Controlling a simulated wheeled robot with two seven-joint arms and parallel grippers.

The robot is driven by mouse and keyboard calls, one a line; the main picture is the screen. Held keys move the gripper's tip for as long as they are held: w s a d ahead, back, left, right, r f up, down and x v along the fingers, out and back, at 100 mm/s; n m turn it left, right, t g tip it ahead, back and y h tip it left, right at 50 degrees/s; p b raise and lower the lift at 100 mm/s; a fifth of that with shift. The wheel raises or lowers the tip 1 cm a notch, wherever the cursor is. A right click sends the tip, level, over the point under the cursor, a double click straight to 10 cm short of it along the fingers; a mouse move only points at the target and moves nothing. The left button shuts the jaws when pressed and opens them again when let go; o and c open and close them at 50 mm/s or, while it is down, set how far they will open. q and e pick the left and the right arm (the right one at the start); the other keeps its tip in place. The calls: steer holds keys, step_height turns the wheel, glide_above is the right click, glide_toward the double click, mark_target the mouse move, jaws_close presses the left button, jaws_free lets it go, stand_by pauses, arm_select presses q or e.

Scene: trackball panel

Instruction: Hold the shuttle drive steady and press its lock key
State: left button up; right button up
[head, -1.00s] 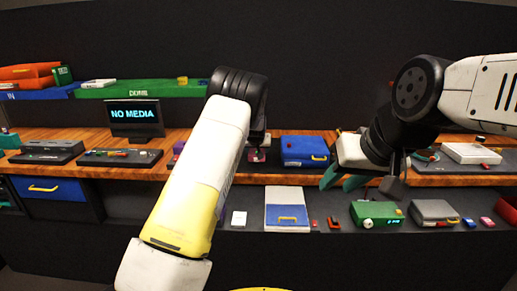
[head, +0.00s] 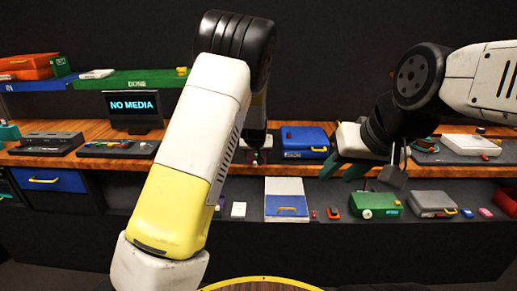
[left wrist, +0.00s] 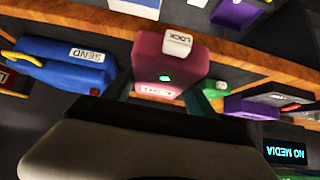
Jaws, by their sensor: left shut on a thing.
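The shuttle drive is a maroon-pink box (left wrist: 170,57) with a white LOCK key (left wrist: 177,43), a small green light (left wrist: 165,77) and a pale label on its near face. My left gripper (left wrist: 157,92) is shut on it, with a dark green finger at each side. In the head view the left gripper (head: 255,154) is at the counter behind my left arm, and the drive is mostly hidden there. My right gripper (head: 341,169) is open and empty, in front of the counter to the right of the blue box. It is apart from the drive.
A blue SEND box (left wrist: 65,62) stands beside the drive; it also shows in the head view (head: 304,141). A purple box (left wrist: 252,107) lies on the other side. A NO MEDIA screen (head: 132,106) stands at left. A lower shelf holds a green box (head: 375,205) and a grey box (head: 432,204).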

arm_select(q)
steer(key=shift+w+a+f, duration=0.1)
steer(key=shift+w+f, duration=0.65)
steer(key=shift+w, duration=1.9)
steer(key=shift+w+a+f, duration=0.1)
steer(key=shift+w+f, duration=0.6)
steer(key=shift+w, duration=2)
steer(key=shift+w+a+f, duration=0.1)
steer(key=shift+w+f, duration=0.65)
steer(key=shift+w, duration=1.9)
steer(key=shift+f, duration=0.35)
arm_select(e)
jaws_close()
